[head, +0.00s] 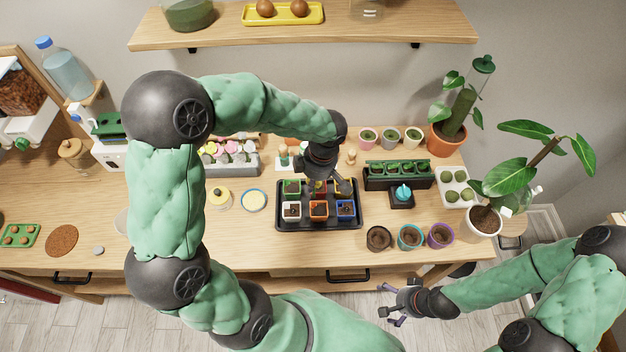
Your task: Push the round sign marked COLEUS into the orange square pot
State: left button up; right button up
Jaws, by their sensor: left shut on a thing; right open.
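The orange square pot (318,210) stands in the middle of the front row of a black tray (288,225), with dark soil in it. My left gripper (326,186) points down over the tray, just behind the orange pot. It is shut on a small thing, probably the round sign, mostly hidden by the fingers. No lettering can be read, so I cannot confirm COLEUS. I cannot tell whether the sign touches any soil. My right gripper (393,304) is open and empty in front of the table edge, low at the right.
Other square pots crowd the tray: a white one (291,211) left, a blue one (346,209) right, more behind. A grey holder (236,163) carries several coloured round signs. Round pots (410,238) stand front right. Clear tabletop (260,252) lies before the tray.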

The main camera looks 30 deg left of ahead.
pick_arm(q)
notch_tip(320, 180, down, 5)
jog(key=shift+w+r+b, duration=0.1)
jog(key=shift+r+b, duration=0.1)
jog(key=shift+b, duration=0.8)
jog(key=shift+b, duration=0.8)
dwell(0.5)
jog(key=shift+f+b, duration=1.95)
jog(key=shift+b, duration=0.25)
dwell(0.3)
dwell(0.4)
jog(key=o, duration=0.8)
